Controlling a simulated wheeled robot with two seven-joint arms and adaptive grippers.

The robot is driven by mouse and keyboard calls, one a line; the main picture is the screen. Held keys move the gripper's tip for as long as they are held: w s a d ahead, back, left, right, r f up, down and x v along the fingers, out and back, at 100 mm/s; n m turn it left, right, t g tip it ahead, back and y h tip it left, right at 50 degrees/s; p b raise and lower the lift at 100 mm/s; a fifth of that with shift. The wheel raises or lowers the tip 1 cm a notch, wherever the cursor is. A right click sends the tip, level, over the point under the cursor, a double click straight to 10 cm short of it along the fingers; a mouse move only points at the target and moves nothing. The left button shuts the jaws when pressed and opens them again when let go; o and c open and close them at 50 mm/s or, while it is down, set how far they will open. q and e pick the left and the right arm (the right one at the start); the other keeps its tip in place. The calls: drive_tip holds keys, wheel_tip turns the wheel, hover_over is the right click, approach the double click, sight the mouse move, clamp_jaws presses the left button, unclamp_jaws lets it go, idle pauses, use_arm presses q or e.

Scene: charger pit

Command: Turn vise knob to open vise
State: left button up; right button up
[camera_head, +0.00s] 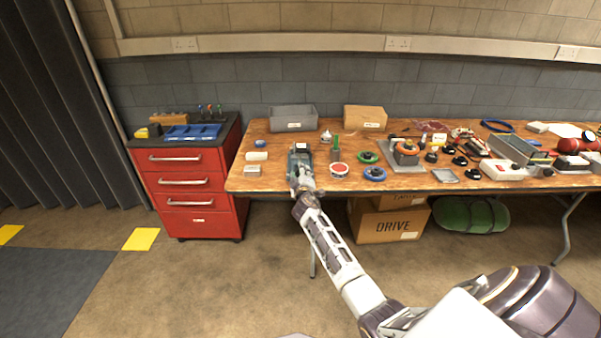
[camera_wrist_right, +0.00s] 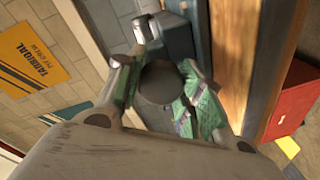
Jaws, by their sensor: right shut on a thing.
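The vise (camera_head: 293,157) is a blue-grey block at the front edge of the wooden workbench, left of its middle in the head view. Its blue-grey body also shows in the right wrist view (camera_wrist_right: 181,36). My right gripper (camera_head: 303,187) reaches up to the vise's near side and hides part of it. In the right wrist view, the dark round vise knob (camera_wrist_right: 160,83) sits between the fingers of my right gripper (camera_wrist_right: 163,92), which are shut on it. The vise jaws' gap is too small to make out. My left gripper is in neither view.
The wooden workbench (camera_head: 236,184) carries a grey bin (camera_head: 293,118), a cardboard box (camera_head: 365,117), a red-topped tin (camera_head: 339,170) and green and blue rings close right of the vise. A red drawer cabinet (camera_head: 186,176) stands left. Floor in front is clear.

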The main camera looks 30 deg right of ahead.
drive_tip(key=shift+n, duration=0.6)
drive_tip(key=o, duration=1)
drive_tip(key=shift+w+a, duration=0.1)
drive_tip(key=shift+o, duration=0.2)
drive_tip(key=shift+s, duration=0.2)
drive_tip(key=v, duration=1.1)
drive_tip(key=shift+s+a, duration=0.25)
drive_tip(key=shift+r, duration=0.1)
